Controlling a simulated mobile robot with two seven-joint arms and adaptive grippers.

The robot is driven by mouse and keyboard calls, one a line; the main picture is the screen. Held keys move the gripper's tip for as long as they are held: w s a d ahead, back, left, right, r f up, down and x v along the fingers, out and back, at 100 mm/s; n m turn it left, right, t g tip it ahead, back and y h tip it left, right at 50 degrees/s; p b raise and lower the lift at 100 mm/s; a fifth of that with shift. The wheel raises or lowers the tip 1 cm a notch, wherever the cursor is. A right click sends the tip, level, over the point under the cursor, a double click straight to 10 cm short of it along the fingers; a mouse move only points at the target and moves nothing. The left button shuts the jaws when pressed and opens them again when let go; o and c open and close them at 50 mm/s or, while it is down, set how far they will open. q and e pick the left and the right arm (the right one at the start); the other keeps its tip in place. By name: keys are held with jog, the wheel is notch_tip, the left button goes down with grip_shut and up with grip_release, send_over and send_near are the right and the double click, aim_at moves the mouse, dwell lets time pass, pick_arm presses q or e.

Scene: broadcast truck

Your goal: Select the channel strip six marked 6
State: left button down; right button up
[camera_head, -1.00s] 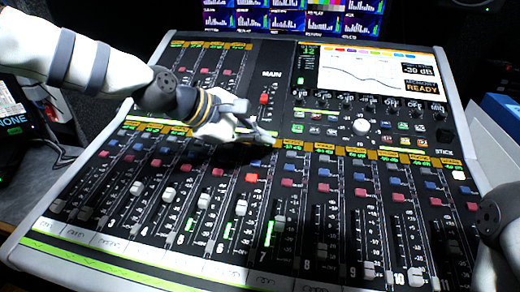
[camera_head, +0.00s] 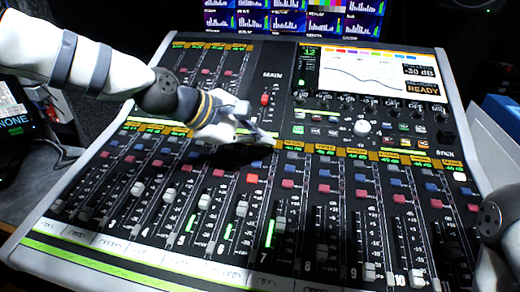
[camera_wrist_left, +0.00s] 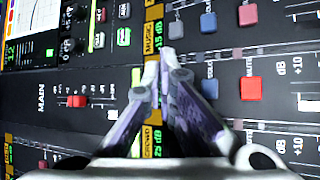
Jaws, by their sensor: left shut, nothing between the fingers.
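The mixing console (camera_head: 145,270) fills the head view, with numbered strips across its lower half. Channel strip six (camera_head: 221,248), marked 6, has its fader (camera_head: 241,208) partway up and a bright red button (camera_head: 253,178) above. The top of that strip is hidden behind my left gripper (camera_head: 272,138). The left gripper is shut and empty, with its tips low over the strip label row. In the left wrist view the closed fingertips (camera_wrist_left: 160,60) lie over the yellow label row by a MUSIC label (camera_wrist_left: 153,37); I cannot tell whether they touch. My right gripper is out of view.
Strip 7's fader (camera_head: 281,201) and buttons stand just right of strip six. The console's screen (camera_head: 365,72) and knobs are at the upper right. A red-capped MAIN fader (camera_head: 264,99) stands behind the left gripper. Part of my right arm shows at the right edge.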

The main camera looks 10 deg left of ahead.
pick_arm(q)
jog(key=shift+f, duration=0.15)
dwell(0.3)
jog(key=shift+w+f, duration=0.1)
jog(key=shift+f, duration=0.2)
jog(key=shift+f, duration=0.4)
dwell(0.5)
jog(key=shift+r+p, duration=0.35)
jog(key=shift+r, duration=0.5)
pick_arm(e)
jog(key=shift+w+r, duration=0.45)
pick_arm(q)
jog(key=r, duration=0.1)
jog(key=r+p, duration=0.1)
jog(key=r, duration=0.1)
jog(key=s+r+p, duration=0.1)
jog(key=r, duration=0.1)
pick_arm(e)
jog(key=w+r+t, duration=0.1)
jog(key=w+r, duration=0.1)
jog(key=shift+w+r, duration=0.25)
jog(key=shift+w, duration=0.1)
pick_arm(q)
jog(key=shift+f, duration=0.1)
